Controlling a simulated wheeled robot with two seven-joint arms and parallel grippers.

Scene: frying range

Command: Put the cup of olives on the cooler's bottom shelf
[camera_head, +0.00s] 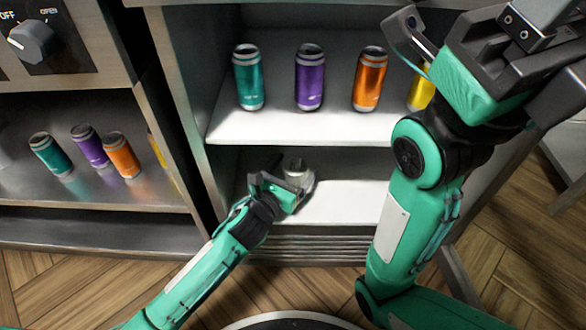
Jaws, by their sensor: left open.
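A small greyish cup (297,168), which looks like the cup of olives, stands upright on the cooler's bottom shelf (345,203). Its contents are too small to make out. My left gripper (289,188) is open and reaches into the bottom compartment, right at the cup. It hides the cup's lower part, and I cannot tell whether the fingers touch it. My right gripper (440,45) is raised at the upper right, in front of the cooler. Its fingers do not show clearly enough to tell their state.
The cooler's upper shelf (300,127) holds a teal can (248,78), a purple can (310,77), an orange can (370,79) and a yellow can (420,90) partly behind my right arm. The steel panel on the left mirrors cans. The bottom shelf is bare right of the cup.

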